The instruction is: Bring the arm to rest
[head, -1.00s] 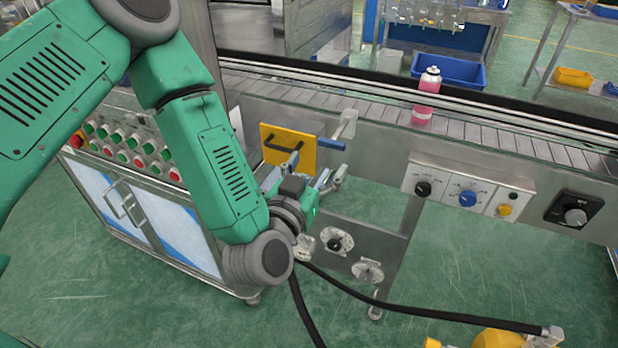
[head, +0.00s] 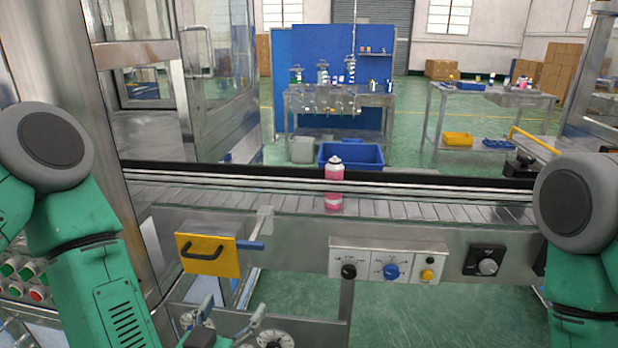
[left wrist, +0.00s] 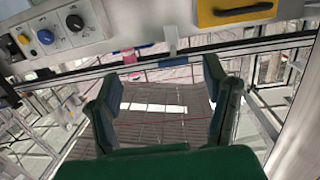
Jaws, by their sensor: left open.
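My left arm comes in from the left, and my left gripper (head: 232,312) is at the bottom of the head view, below the yellow plate with a black handle (head: 208,255). Its fingers are apart with nothing between them, as the left wrist view (left wrist: 163,80) also shows. In that view the yellow plate (left wrist: 236,8) is at the top right, apart from the fingers. My right arm shows only in part at the right edge; its gripper is out of view. A pink can with a white cap (head: 334,172) stands upright on the conveyor (head: 440,208).
The conveyor front carries a panel with knobs (head: 388,262) and a black dial box (head: 486,260). Metal knobs (head: 275,338) sit close to my left gripper. A steel cabinet frame (head: 115,120) stands at left. A blue crate (head: 365,155) and a workbench (head: 340,98) are behind the conveyor.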

